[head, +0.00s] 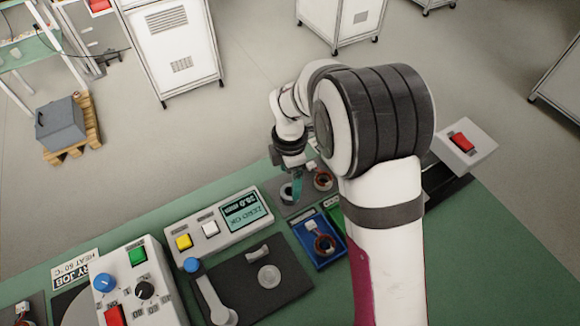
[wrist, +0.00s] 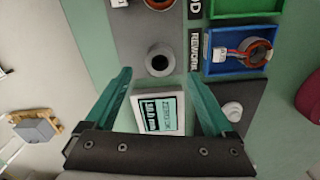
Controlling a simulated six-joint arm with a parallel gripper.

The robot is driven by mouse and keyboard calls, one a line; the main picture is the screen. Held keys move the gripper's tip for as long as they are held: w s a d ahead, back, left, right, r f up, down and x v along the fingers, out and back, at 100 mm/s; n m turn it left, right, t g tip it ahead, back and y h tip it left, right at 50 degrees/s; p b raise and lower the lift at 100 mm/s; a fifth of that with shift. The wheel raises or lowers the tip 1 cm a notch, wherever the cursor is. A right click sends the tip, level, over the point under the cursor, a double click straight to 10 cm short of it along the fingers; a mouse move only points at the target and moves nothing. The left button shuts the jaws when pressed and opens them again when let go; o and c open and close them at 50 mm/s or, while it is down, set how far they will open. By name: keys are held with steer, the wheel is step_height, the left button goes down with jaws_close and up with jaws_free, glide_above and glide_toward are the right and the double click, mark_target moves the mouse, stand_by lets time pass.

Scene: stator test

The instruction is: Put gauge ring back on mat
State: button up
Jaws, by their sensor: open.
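The gauge ring (wrist: 160,51) is a grey metal ring with a dark hole. It stands on a grey mat (wrist: 130,32), near the mat's end by the display unit. In the head view the ring (head: 286,193) shows partly beside the fingertips. My gripper (wrist: 158,76) is open, with its teal fingers apart on either side of the ring in the picture. I cannot tell how far above the mat the tips are. In the head view my gripper (head: 295,184) is over the mat, and my arm hides some of the area.
A copper-wound stator (head: 323,180) is on the far part of the mat. A blue tray (wrist: 212,72) holds another stator, beside a green tray (wrist: 238,8). The display unit (head: 215,225) and a dark pad (head: 290,270) with a lever device are near. A switch box (head: 465,142) stands right.

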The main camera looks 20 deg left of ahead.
step_height(320, 180, up, 6)
steer(key=s+d+r+m, duration=0.7)
steer(key=d+m, duration=0.3)
steer(key=m, duration=0.1)
steer(key=s+d+m+y, duration=0.1)
steer(key=s+d+m, duration=0.2)
steer(key=s+m, duration=0.5)
steer(key=s+d+r+m, duration=0.1)
steer(key=s+d+m, duration=0.3)
steer(key=s+m, duration=0.4)
steer(key=m, duration=0.3)
steer(key=shift+s+y, duration=0.15)
steer(key=shift+y, duration=0.25)
